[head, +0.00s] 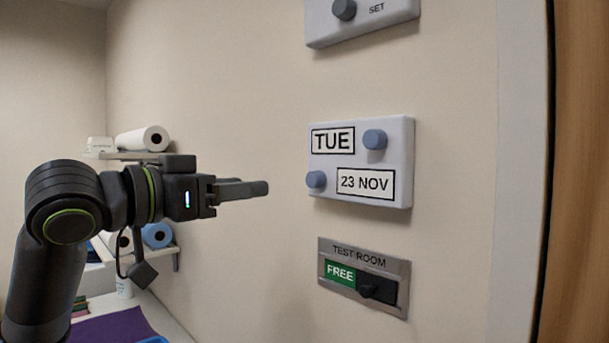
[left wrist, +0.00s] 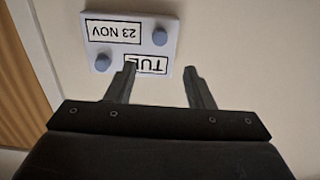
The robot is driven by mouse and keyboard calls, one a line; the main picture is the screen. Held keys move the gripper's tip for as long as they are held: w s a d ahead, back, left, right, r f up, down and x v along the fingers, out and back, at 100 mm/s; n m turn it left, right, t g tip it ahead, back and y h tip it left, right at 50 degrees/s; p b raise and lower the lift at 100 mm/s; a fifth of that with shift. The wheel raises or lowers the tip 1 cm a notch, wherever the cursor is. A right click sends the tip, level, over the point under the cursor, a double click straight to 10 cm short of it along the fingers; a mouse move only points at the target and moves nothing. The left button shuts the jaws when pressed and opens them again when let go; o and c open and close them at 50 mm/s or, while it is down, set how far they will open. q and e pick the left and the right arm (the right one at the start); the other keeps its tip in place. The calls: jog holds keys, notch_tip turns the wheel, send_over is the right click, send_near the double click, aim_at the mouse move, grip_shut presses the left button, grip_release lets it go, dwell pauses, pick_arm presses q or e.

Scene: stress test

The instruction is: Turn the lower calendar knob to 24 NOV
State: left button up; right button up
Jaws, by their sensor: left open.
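A white calendar block (head: 402,160) is fixed to the wall, reading TUE above and 23 NOV below. Its lower blue knob (head: 316,180) is just left of the 23 NOV window (head: 366,184); the upper knob (head: 374,139) is right of TUE. My left gripper (head: 258,187) is open and empty, left of the lower knob at about its height, and apart from it. In the left wrist view the calendar (left wrist: 172,22) appears upside down, with the lower knob (left wrist: 160,37) beyond the open fingers (left wrist: 160,72). My right gripper is not in view.
A box marked SET (head: 362,27) with a knob is above the calendar. A TEST ROOM sign (head: 395,269) with a dark slider, showing FREE, is below. Shelves with paper rolls (head: 142,139) stand behind my left arm. A wooden door (head: 578,170) is at the right.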

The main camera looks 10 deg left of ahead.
aim_at(310, 180)
pick_arm(q)
jog(key=p+x, duration=0.4)
jog(key=x, duration=0.7)
jog(key=shift+w+d, duration=0.15)
jog(key=shift+x, duration=0.8)
jog(key=c, duration=1)
jog(key=m, duration=0.3)
jog(key=shift+m, duration=0.3)
jog(key=shift+m+b, duration=0.55)
jog(key=shift+m, duration=1.45)
